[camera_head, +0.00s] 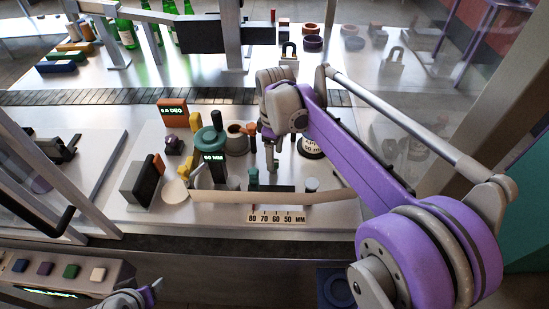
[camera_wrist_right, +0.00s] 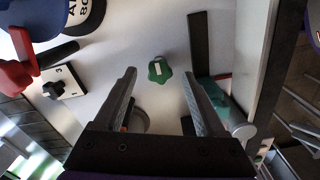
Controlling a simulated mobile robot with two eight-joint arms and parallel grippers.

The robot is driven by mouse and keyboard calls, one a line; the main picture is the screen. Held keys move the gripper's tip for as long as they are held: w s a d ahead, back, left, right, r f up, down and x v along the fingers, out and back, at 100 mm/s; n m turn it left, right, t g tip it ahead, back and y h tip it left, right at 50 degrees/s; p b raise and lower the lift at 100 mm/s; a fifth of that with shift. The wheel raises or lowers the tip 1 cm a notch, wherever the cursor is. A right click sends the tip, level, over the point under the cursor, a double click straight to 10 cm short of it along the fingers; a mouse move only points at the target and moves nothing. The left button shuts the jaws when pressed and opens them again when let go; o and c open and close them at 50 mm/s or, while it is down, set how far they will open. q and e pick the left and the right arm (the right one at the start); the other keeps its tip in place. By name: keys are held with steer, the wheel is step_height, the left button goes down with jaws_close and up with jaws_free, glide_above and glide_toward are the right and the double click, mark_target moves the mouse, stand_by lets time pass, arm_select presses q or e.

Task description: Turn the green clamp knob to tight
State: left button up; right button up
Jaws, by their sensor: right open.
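The green clamp knob (camera_wrist_right: 160,69) is a small lobed knob with a white mark on top, on a pale plate. It lies ahead of and between the fingertips of my right gripper (camera_wrist_right: 159,76) in the right wrist view. The jaws are open, with a gap on each side of the knob and nothing held. In the head view my right gripper (camera_head: 271,165) points down over the pale bench, and the knob cannot be made out clearly there. Part of my left arm (camera_head: 135,297) shows at the bottom edge; its jaw state is unclear.
A scale marked 80 to 50 MM (camera_head: 277,218) lies at the bench front. A black-knobbed block (camera_wrist_right: 54,89) lies left in the wrist view.

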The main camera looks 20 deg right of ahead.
steer(key=shift+f, duration=1.05)
jaws_close()
